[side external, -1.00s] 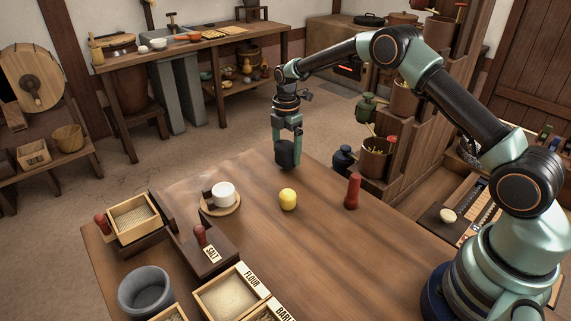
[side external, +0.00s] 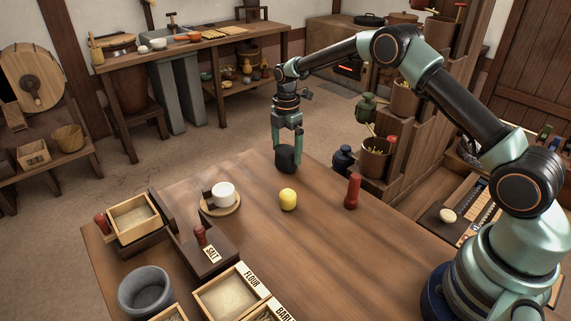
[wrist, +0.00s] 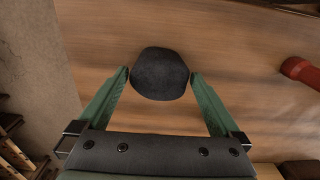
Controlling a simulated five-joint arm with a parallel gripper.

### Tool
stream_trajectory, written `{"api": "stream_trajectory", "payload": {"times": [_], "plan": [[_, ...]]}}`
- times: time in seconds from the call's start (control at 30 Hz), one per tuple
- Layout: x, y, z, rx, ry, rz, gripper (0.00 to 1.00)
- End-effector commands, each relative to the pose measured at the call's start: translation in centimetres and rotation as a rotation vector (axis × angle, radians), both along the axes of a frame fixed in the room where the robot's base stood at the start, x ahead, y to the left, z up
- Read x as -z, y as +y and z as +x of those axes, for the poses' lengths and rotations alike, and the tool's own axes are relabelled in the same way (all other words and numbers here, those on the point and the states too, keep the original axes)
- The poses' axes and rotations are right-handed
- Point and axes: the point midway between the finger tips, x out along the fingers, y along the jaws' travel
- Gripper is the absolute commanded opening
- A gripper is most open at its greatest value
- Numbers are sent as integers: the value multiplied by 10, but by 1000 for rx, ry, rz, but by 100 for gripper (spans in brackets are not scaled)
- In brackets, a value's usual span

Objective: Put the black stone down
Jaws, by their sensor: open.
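The black stone (side external: 286,160) stands on the wooden table (side external: 330,240) near its far edge. In the wrist view the stone (wrist: 160,74) sits between the two green fingertips, with the table surface around it. My gripper (side external: 287,143) is open and points down over the stone. In the wrist view my gripper (wrist: 160,76) has one finger on each side of the stone, very close to it; I cannot tell whether either tip touches.
A yellow ball-like object (side external: 288,199) and a red upright piece (side external: 352,191) stand nearby. A white cup (side external: 223,193) on a round board, a salt box (side external: 208,250), a flour box (side external: 228,293) and a grey mortar (side external: 146,290) fill the left. The table's middle is clear.

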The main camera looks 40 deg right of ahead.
Motion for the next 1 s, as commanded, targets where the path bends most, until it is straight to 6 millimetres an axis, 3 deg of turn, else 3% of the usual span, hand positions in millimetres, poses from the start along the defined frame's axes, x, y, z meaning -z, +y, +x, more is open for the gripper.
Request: {"api": "stream_trajectory", "payload": {"times": [0.4,0.7,0.87,1.0], "plan": [[-83,0,0,0,-2,0,100],[-111,1,-2,20,-8,0,100],[-145,5,-17,153,-54,1,100],[-183,11,-44,347,-115,15,100]]}}
